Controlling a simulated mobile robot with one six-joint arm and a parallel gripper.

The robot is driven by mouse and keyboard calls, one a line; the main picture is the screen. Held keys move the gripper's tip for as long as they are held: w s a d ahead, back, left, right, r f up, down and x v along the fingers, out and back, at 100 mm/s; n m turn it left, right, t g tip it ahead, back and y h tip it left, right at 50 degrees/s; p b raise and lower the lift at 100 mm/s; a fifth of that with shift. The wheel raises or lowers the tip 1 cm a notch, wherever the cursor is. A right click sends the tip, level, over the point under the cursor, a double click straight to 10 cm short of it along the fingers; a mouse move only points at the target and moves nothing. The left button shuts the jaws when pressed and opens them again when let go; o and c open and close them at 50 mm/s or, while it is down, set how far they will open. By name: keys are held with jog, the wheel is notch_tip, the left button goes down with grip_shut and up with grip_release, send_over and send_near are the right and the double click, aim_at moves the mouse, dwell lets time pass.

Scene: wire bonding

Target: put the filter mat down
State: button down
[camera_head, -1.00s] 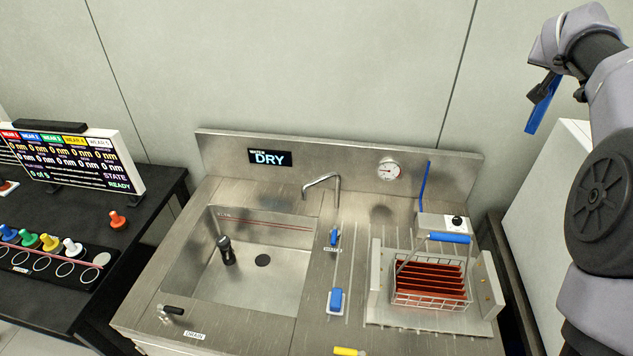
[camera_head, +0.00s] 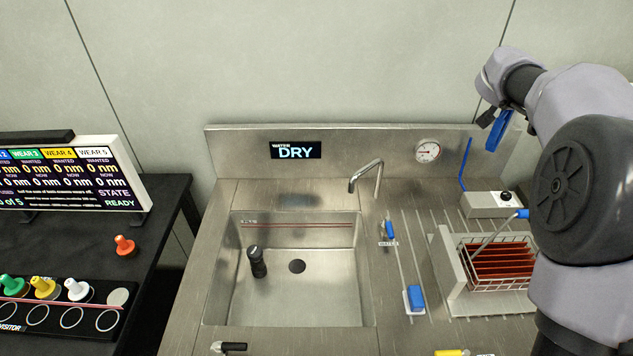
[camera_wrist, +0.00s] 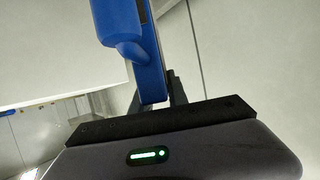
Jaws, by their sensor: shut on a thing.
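My gripper (camera_head: 499,113) is at the upper right in the head view, raised above the right end of the sink bench. It is shut on a narrow blue piece, which I take to be the filter mat (camera_head: 498,132). The mat hangs tilted below the jaws, clear of any surface. In the wrist view the blue mat (camera_wrist: 150,60) stands up between the dark fingers (camera_wrist: 177,88), with a thicker rounded blue part at its upper left. Most of the gripper is hidden behind the wrist in the head view.
A wire basket of red-brown plates (camera_head: 500,262) stands at right, partly behind my arm. A black table (camera_head: 150,200) with coloured pegs is at left.

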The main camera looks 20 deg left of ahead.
jog(key=s+a+f+m+g+h+p, duration=0.1)
jog(key=s+a+f, duration=0.2)
jog(key=a+f, duration=0.55)
jog(key=s+a+f+m+g+h+p, duration=0.1)
jog(key=s+a+f, duration=0.2)
jog(key=a+f, duration=0.55)
jog(key=s+a+f+m+g+h, duration=0.1)
jog(key=s+a+f, duration=0.2)
jog(key=s+a, duration=0.35)
jog(key=s+a+f+m+h+p, duration=0.1)
jog(key=s+a+f, duration=0.1)
jog(key=s+a, duration=0.4)
jog(key=s+a+f+m+g+h, duration=0.1)
jog(key=s+a+f, duration=0.2)
jog(key=s+a, duration=0.3)
notch_tip(320, 180, down, 23)
jog(key=b, duration=0.7)
jog(key=shift+w+a+f, duration=0.2)
jog(key=shift+w+a, duration=0.2)
jog(key=shift+a, duration=0.05)
